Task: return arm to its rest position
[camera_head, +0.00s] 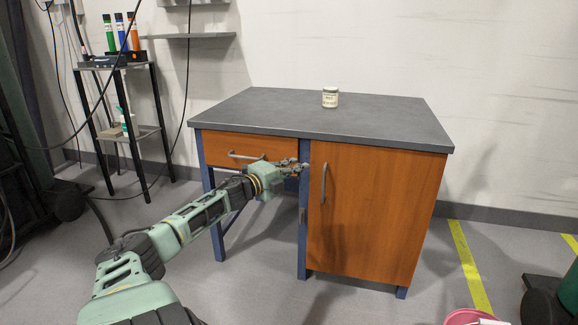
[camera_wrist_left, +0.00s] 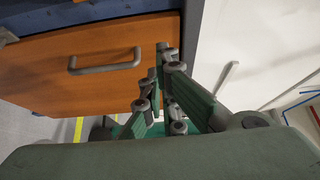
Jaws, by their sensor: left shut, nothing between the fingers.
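My left gripper (camera_head: 303,166) is at the front of the desk, near the blue post between the drawer (camera_head: 232,150) and the cabinet door (camera_head: 375,205). It is shut with nothing in its fingers. In the left wrist view its fingers (camera_wrist_left: 164,50) are together, in front of the orange door panel (camera_wrist_left: 90,95) and apart from the door handle (camera_wrist_left: 107,64). My left arm (camera_head: 200,213) stretches out from the lower left. The drawer, with its grey handle (camera_head: 245,156), and the door both look shut. My right gripper is not in view.
A white-labelled jar (camera_head: 330,97) stands on the grey desktop (camera_head: 270,108). A dark rack (camera_head: 150,95) with several coloured bottles stands at the left. A pink container (camera_head: 470,317) is at the lower right.

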